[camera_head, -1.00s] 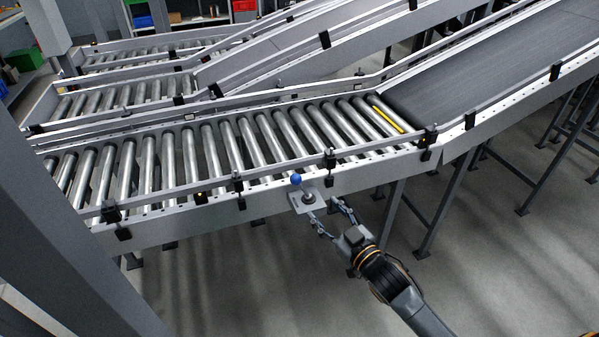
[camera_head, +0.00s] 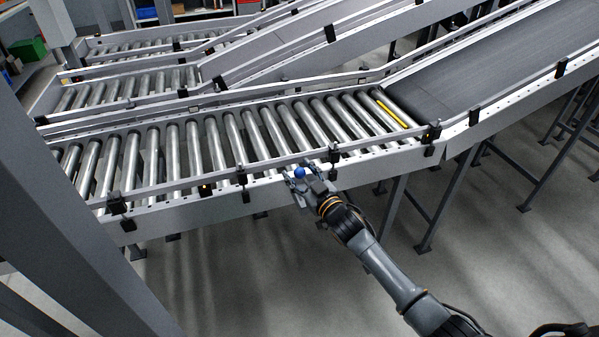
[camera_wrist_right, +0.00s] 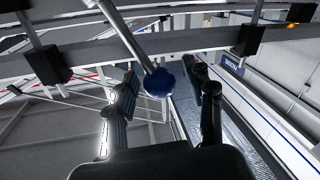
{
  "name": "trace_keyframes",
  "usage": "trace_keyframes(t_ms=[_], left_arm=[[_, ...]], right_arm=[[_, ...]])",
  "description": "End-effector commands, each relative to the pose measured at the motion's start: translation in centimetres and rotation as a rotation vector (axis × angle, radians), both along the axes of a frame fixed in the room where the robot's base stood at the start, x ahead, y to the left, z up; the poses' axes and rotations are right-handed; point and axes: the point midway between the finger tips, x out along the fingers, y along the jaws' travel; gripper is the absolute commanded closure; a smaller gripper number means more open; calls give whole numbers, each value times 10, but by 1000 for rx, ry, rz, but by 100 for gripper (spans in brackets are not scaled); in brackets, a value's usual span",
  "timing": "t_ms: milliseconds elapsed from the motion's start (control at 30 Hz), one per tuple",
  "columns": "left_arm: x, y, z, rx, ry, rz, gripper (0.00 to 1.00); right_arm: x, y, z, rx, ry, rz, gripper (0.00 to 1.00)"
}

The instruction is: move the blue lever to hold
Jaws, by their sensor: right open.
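The blue lever (camera_head: 299,173) has a round blue knob and stands at the front side rail of the roller conveyor. In the right wrist view its knob (camera_wrist_right: 159,83) sits on a slanting metal rod, between the two fingers. My right gripper (camera_head: 299,181) is open around the knob, and the wrist view shows its fingers (camera_wrist_right: 165,92) apart on either side, with no clear contact. The lever's mounting plate is mostly hidden by the gripper in the head view. A small blue label (camera_wrist_right: 232,64) with unreadable text shows in the wrist view. My left gripper is not seen.
The roller conveyor (camera_head: 205,145) with a side rail runs behind the lever. One yellow roller (camera_head: 392,115) lies by the dark belt (camera_head: 480,70). Black rail clamps (camera_head: 242,177) stick out beside the lever. Support legs (camera_head: 393,205) stand below; the floor in front is clear.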

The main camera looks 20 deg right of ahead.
Motion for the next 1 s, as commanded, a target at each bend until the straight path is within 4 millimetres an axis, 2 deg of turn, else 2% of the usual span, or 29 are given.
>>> trace_keyframes(t_ms=[267, 500, 533, 767, 1000], left_arm=[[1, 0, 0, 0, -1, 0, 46], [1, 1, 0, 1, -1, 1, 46], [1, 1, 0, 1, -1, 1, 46], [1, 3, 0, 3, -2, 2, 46], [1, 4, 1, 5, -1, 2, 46]], right_arm=[[1, 0, 0, 0, 0, 0, 49], [1, 0, 0, 0, 0, 0, 98], [1, 0, 0, 0, 0, 0, 100], [1, -1, 1, 17, 1, 0, 100], [1, -11, 4, 121, 4, 0, 100]])
